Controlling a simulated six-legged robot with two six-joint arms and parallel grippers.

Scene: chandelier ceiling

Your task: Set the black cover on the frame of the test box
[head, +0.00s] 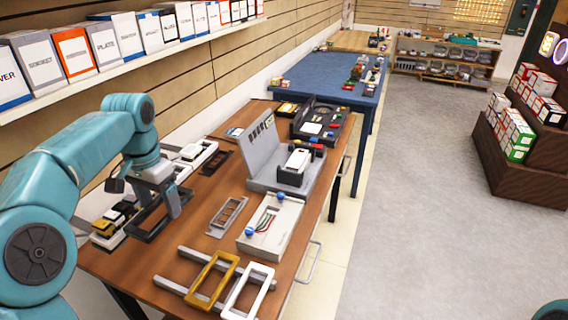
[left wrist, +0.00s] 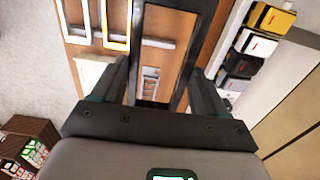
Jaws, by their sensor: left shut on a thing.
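The black cover (head: 147,236), an open rectangular ring, is in my left gripper (head: 172,203) above the left part of the wooden table. In the left wrist view the cover (left wrist: 199,48) shows between the fingers of my left gripper (left wrist: 160,92), which is shut on it. A white box with blue knobs and coloured wires (head: 262,243), seemingly the test box, lies on the table to the right of the gripper, apart from the cover. My right gripper is out of view.
A yellow ring (head: 206,300) and a white ring (head: 262,271) lie across two grey rails at the near edge. A slotted grey plate (head: 227,215) lies between cover and white box. A tall grey stand (head: 262,160) is behind. Small dark and yellow blocks (head: 108,226) sit at left.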

